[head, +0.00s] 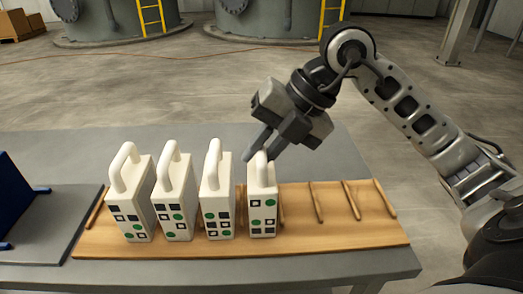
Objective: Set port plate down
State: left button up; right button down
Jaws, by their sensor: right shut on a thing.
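Several white plates with loop handles stand upright in a row on a wooden rack (350,232). Their front edges carry green dots and dark or outlined squares. My right gripper (258,150) is shut on the handle of the rightmost plate (262,205), reaching down from the upper right. That plate is upright at the rack, close beside the neighbouring plate (217,205); I cannot tell if its bottom touches the wood. Two more plates (174,200) and (130,205) stand further left. No marking names the port plate. My left gripper is not in view.
The rack has free room between wooden pegs (352,200) to the right. A dark blue object (18,205) stands on a grey mat (55,222) at the table's left. The grey table (70,150) is clear behind the rack. Tanks and yellow ladders are far behind.

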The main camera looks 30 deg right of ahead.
jog(key=c, duration=1.4)
grip_release()
jog(key=shift+f, duration=0.15)
jog(key=v, duration=1.2)
jog(key=shift+p, duration=0.35)
